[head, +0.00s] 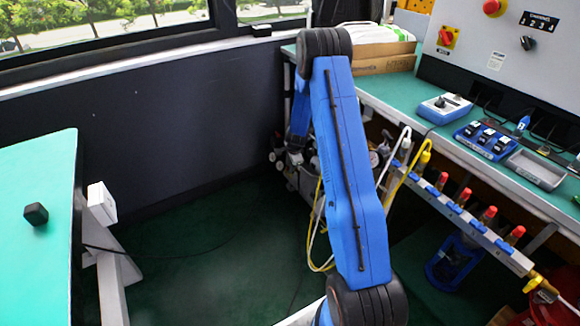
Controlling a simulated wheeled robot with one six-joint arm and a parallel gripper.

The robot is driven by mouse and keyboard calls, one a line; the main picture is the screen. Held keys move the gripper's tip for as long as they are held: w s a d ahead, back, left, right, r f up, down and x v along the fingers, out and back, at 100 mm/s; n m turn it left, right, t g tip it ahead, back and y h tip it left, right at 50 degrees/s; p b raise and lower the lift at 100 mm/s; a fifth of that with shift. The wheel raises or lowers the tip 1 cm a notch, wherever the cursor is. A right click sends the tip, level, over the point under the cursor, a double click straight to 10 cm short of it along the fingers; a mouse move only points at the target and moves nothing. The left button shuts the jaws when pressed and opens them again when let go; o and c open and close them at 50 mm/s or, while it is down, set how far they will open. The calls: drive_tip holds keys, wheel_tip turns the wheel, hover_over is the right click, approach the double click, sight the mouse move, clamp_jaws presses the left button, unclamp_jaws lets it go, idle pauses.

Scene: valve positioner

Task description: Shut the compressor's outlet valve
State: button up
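Under the bench, behind my blue arm, stands what looks like the compressor (305,180), a cluster of dark and metallic parts. A small round gauge (374,158) shows to the right of my arm. My arm covers much of this cluster, and I cannot make out the outlet valve or its handle position. My gripper (295,158) points down at the cluster's upper left. It is small and dark against the parts behind it, so I cannot tell whether it touches anything or how its fingers stand.
A metal manifold (470,222) with several red-topped valves (488,215) runs along the right bench's front. Yellow (406,180) and white hoses hang near my arm. The green bench (398,98) carries a blue device (444,108). A green table (40,170) stands left; the floor between is mostly clear.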

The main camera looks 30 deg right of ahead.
clamp_jaws()
drive_tip(key=shift+w+a+n+g, duration=0.15)
drive_tip(key=shift+n+g, duration=0.15)
drive_tip(key=shift+g, duration=0.1)
drive_tip(key=shift+w+r+n+g, duration=0.15)
drive_tip(key=shift+n+g, duration=0.25)
drive_tip(key=shift+g, duration=0.4)
drive_tip(key=shift+w+f+n+g, duration=0.15)
drive_tip(key=shift+n+g, duration=0.25)
drive_tip(key=shift+g, duration=0.4)
drive_tip(key=shift+r, duration=0.1)
unclamp_jaws()
